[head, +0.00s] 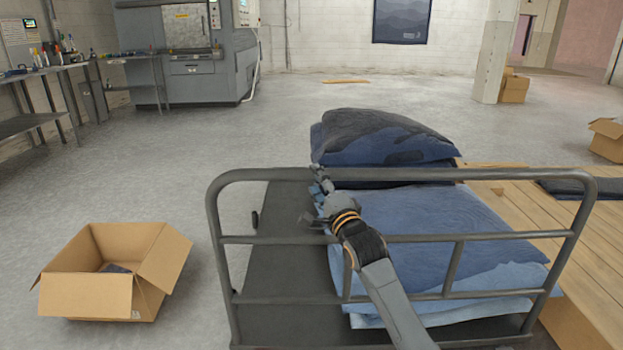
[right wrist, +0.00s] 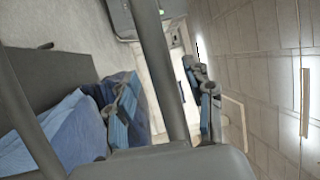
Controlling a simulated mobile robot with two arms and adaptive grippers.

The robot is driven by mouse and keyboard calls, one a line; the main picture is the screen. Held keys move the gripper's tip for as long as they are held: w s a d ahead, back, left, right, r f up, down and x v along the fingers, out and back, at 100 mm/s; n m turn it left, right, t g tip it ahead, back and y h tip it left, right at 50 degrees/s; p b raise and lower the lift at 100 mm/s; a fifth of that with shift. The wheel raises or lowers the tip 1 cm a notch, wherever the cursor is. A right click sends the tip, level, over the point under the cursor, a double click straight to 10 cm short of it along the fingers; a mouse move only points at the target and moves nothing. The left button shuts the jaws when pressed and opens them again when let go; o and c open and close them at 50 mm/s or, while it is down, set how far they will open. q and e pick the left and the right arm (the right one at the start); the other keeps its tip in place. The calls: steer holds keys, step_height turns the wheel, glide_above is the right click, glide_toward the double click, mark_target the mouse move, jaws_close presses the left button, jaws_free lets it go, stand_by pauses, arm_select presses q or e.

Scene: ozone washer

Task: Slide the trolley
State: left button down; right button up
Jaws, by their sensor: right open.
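The grey trolley (head: 405,238) stands in front of me, with a tubular rail frame on the near side and a dark flat deck (head: 285,265). Folded blue fabric (head: 430,225) is stacked on its right part. My right gripper (head: 320,180) reaches over from the lower right to the trolley's top rail. In the right wrist view my right gripper (right wrist: 162,75) has its two fingers apart, with a grey bar (right wrist: 158,70) running between them. I cannot tell whether the fingers touch the bar. My left gripper is not in view.
An open cardboard box (head: 105,290) stands on the floor left of the trolley. A wooden platform (head: 590,250) is close on the right. A grey machine (head: 190,55) and a workbench (head: 60,68) are at the back left. The floor beyond the trolley is largely clear.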

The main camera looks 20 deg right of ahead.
mark_target(314, 179)
steer(key=shift+x, duration=1.9)
steer(key=shift+c, duration=0.2)
jaws_close()
